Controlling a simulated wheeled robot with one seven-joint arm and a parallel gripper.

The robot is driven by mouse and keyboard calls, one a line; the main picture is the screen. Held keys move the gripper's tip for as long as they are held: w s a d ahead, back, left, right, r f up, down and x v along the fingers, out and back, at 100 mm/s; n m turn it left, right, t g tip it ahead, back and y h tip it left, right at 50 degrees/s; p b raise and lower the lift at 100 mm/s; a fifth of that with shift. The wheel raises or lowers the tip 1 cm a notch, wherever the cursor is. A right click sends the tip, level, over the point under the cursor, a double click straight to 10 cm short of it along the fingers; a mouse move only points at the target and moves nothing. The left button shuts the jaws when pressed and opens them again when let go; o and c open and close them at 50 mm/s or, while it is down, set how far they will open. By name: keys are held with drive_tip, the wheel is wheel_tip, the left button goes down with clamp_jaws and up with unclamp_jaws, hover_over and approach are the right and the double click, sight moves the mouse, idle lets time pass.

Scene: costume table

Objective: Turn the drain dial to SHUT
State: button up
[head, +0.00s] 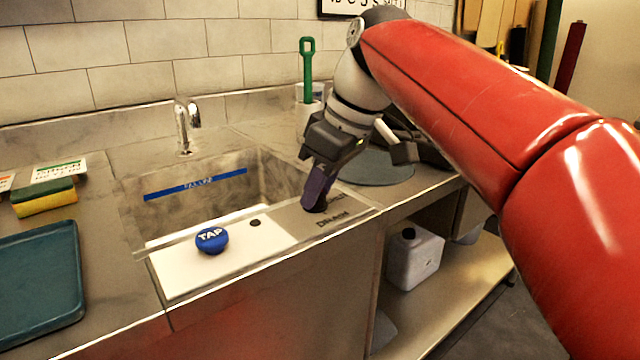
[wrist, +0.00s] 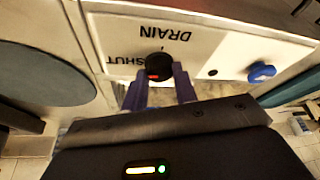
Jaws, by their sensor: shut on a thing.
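The black drain dial (wrist: 158,66) sits on the pale panel, between the purple fingers of my gripper (wrist: 160,92). A red mark shows on its side facing my gripper, at the lower part in the wrist view. The word SHUT (wrist: 122,60) is printed left of the dial there, and DRAIN reads upside down above it. My gripper is shut on the dial. In the head view my gripper (head: 318,202) reaches down at the right end of the panel, by the DRAIN label (head: 333,220), and mostly hides the dial.
A blue TAP knob (head: 211,239) stands left of the dial, with a small dark hole (head: 255,222) between. Behind is the steel sink (head: 160,205) with a faucet (head: 185,125). A sponge (head: 45,197) and teal tray (head: 40,280) lie left. A grey round mat (head: 378,168) lies right.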

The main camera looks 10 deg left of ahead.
sight(338, 214)
drive_tip(key=o, duration=1)
drive_tip(key=shift+c, duration=0.2)
drive_tip(key=w+v, duration=0.1)
drive_tip(key=v, duration=0.6)
drive_tip(key=shift+s+d+r, duration=0.2)
drive_tip(key=shift+s+r, duration=0.1)
drive_tip(key=shift+s, duration=0.25)
